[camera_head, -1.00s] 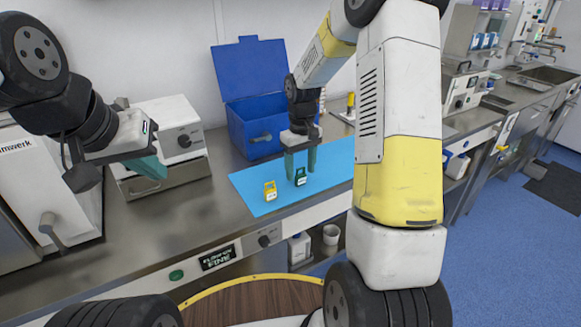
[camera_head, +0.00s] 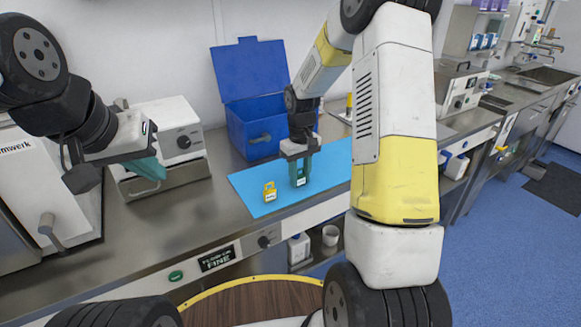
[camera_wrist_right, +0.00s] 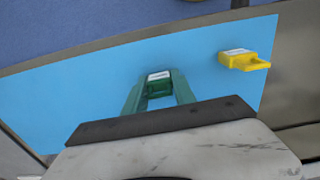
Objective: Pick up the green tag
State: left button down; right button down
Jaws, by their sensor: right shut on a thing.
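The green tag (camera_head: 300,181) stands on the blue mat (camera_head: 250,202), with its white label facing the front. My right gripper (camera_head: 301,180) points down over it, and its teal fingers are shut on the tag's sides. The right wrist view also shows the green tag (camera_wrist_right: 159,84) between the fingertips of my right gripper (camera_wrist_right: 160,88). My left gripper (camera_head: 152,170) hangs at the left above the counter, away from the mat. Its fingers are seen from the side, so I cannot tell whether they are open.
A yellow tag (camera_head: 269,192) stands on the mat just left of the green one; it also shows in the right wrist view (camera_wrist_right: 243,60). A blue box (camera_head: 262,122) with its lid raised stands behind the mat. A white device (camera_head: 172,130) stands at the left.

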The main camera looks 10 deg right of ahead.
jog(key=shift+r, duration=0.15)
notch_tip(320, 180, up, 4)
jog(key=shift+f, duration=0.25)
jog(key=s+a+r, duration=0.1)
jog(key=s, duration=1.5)
jog(key=shift+a, duration=0.4)
jog(key=shift+r, duration=0.1)
